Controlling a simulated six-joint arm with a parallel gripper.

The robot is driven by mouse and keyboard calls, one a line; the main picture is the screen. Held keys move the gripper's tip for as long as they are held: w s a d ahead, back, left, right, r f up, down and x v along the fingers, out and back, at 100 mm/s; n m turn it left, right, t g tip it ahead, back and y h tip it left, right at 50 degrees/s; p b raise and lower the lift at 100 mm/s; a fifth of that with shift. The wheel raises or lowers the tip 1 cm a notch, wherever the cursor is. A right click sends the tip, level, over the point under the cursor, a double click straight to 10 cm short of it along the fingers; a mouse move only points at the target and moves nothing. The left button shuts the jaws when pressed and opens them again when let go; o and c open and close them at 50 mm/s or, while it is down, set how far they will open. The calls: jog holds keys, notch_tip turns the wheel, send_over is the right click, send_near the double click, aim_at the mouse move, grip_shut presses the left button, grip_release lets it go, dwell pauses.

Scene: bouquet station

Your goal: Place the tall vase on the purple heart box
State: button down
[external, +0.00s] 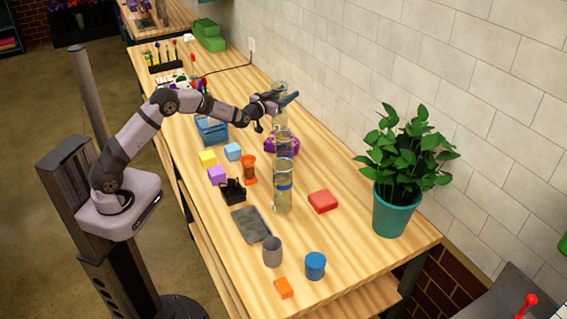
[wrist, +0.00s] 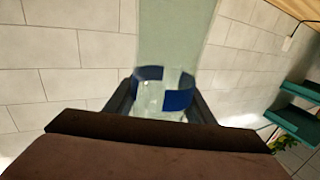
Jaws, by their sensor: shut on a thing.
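My gripper (external: 276,104) is shut on a tall clear glass vase. In the wrist view, the fingers (wrist: 162,100) are on either side of the vase (wrist: 178,35) at its blue band. In the external view, the held vase (external: 280,122) looks upright and lines up with the purple heart box (external: 293,146). Clear glass overlaps the box in that view, so I cannot tell whether the vase base touches it. The gripper hides part of the vase. The box is not visible in the wrist view.
Another clear vase with a blue band (external: 283,197) stands in front of the box. An orange cup (external: 250,170), black basket (external: 233,191), red box (external: 323,201) and blue basket (external: 212,132) are nearby. A potted plant (external: 393,209) stands at right. The tiled wall runs behind.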

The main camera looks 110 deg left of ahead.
notch_tip(320, 180, down, 3)
jog(key=shift+f+p, duration=0.15)
jog(key=shift+p, duration=0.45)
jog(key=shift+f, duration=0.25)
jog(key=c, duration=0.8)
grip_release()
jog(key=shift+d+r, duration=0.1)
jog(key=shift+b+v, duration=2.65)
jog(key=shift+v, duration=3.3)
